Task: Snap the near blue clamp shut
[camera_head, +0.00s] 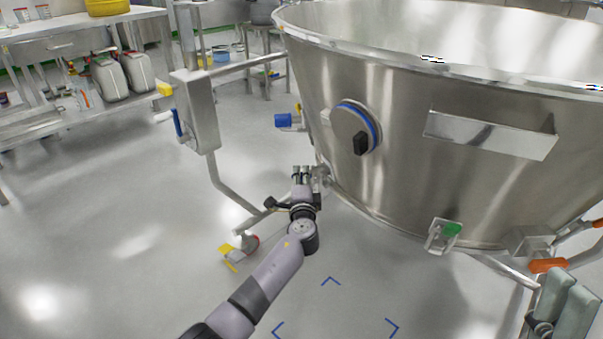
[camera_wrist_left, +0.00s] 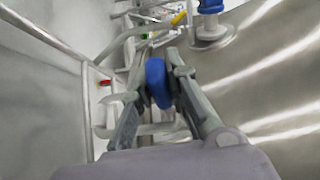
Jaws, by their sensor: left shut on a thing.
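The near blue clamp shows in the left wrist view as a blue grip (camera_wrist_left: 157,83) between my fingertips. My left gripper (camera_wrist_left: 160,75) is shut on this blue grip, close beside the steel bowl wall. In the head view my left gripper (camera_head: 302,172) is at the lower left rim of the large steel bowl (camera_head: 400,130). There the gripper hides the blue grip, and only a small metal bracket (camera_head: 321,176) shows beside it. I cannot tell the clamp's lever angle. Part of what looks like my right gripper (camera_head: 565,305) shows at the lower right edge; its jaws are unclear.
The bowl carries a green-tipped clamp (camera_head: 452,230), an orange handle (camera_head: 548,265) and a round port (camera_head: 354,128) with a blue ring. A blue handle (camera_head: 284,120) sits behind its left side. A yellow-handled valve (camera_head: 236,250) is low on the left.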

